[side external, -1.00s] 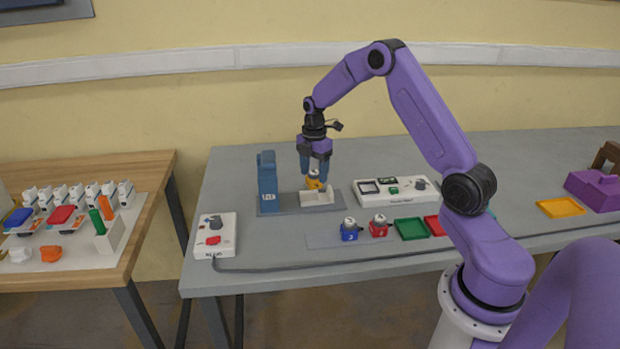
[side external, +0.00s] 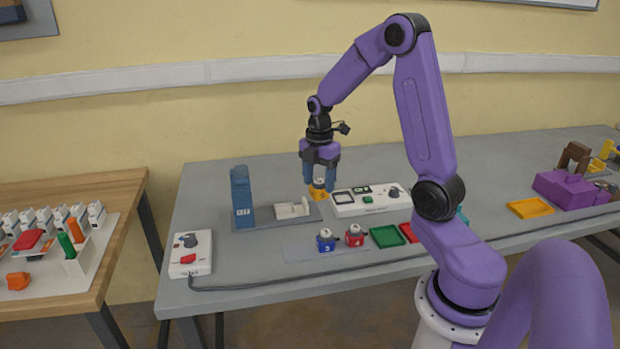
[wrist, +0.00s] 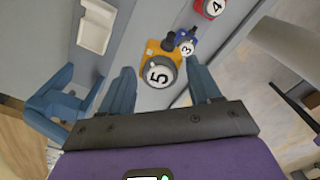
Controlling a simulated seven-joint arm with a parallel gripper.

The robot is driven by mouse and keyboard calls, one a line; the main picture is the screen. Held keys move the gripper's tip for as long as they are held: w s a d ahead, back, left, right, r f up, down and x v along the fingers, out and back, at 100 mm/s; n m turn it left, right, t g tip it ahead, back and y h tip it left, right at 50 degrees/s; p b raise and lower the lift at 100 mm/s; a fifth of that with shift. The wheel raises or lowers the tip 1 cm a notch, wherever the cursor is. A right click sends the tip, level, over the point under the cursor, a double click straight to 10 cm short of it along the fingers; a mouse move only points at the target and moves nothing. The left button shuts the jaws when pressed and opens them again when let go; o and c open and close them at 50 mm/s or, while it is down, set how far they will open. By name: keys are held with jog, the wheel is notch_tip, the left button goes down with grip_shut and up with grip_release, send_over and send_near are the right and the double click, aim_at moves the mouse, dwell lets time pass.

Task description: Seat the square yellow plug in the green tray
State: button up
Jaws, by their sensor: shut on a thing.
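My gripper (side external: 319,186) is shut on the yellow plug (side external: 318,194) and holds it between the fixture and the white panel box. The wrist view shows the yellow plug (wrist: 160,62) between my blue fingers, its round white top marked 5. The green tray (side external: 387,237) lies empty on the grey table, nearer the camera and to the right of the plug. It cannot be made out in the wrist view. The plug's underside is hidden.
A blue plug (side external: 326,241) and red plug (side external: 355,236) stand left of the green tray; a red tray (side external: 409,232) lies to its right. The grey fixture (side external: 262,222) has a blue post. A white panel box (side external: 371,201) stands right of my gripper. A cable crosses the front.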

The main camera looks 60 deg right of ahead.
jog(key=s+d+f+m, duration=0.1)
jog(key=s+d+f, duration=0.35)
jog(key=s, duration=0.45)
jog(key=s+d+f+m, duration=0.1)
jog(key=s+d+f, duration=0.3)
jog(key=s, duration=0.5)
jog(key=shift+w+d+f, duration=0.1)
jog(key=shift+d+f, duration=0.1)
jog(key=shift+f, duration=0.55)
jog(key=shift+w+d+f, duration=0.1)
jog(key=shift+d+f, duration=0.15)
jog(key=shift+f, duration=0.55)
jog(key=shift+w+d+f, duration=0.1)
jog(key=shift+d+f, duration=0.1)
jog(key=shift+f, duration=0.55)
jog(key=shift+f, duration=0.1)
jog(key=o, duration=1.3)
jog(key=shift+o, duration=0.4)
notch_tip(320, 180, up, 7)
